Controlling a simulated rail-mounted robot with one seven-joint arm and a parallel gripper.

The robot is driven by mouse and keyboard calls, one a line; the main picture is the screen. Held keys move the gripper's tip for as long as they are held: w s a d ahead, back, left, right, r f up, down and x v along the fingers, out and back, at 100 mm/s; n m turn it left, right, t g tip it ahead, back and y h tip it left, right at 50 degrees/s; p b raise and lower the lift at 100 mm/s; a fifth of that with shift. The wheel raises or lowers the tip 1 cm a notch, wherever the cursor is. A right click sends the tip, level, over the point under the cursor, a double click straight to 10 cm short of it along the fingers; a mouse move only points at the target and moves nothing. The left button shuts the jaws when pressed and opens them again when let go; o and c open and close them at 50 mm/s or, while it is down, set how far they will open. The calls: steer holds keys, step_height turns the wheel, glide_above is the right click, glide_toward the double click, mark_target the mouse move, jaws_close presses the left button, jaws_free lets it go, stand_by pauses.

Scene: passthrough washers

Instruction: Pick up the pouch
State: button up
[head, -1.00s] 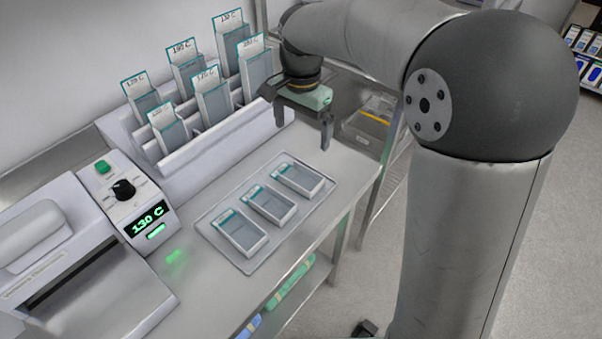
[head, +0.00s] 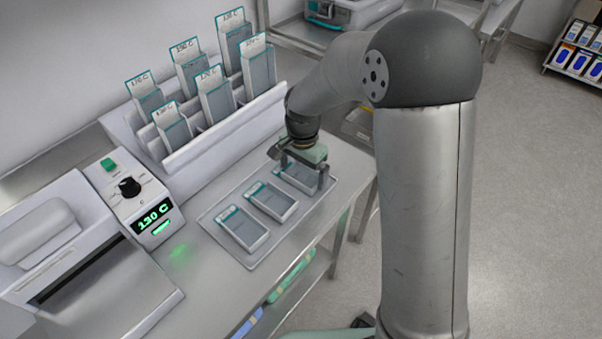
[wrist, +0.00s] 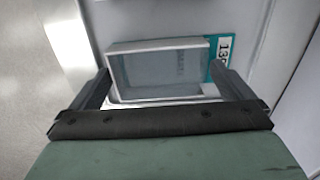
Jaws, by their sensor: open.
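Three flat pouches with clear windows and teal-edged labels lie in a row on a tray (head: 206,221): a near one (head: 243,231), a middle one (head: 272,201) and a far one (head: 301,178). My gripper (head: 303,182) is open above the far pouch and partly covers it in the head view. In the wrist view the pouch (wrist: 158,70) lies between and ahead of my two spread fingers (wrist: 160,88), its teal label at the right. I cannot tell whether a finger touches it.
A rack (head: 200,148) with several upright labelled pouches stands behind the tray, close to my gripper. A sealing machine (head: 95,245) with a 130 C display (head: 152,217) stands at the left. The table's front edge lies close to the tray.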

steer(key=shift+f, duration=0.25)
steer(key=c, duration=0.7)
steer(key=shift+o, duration=0.2)
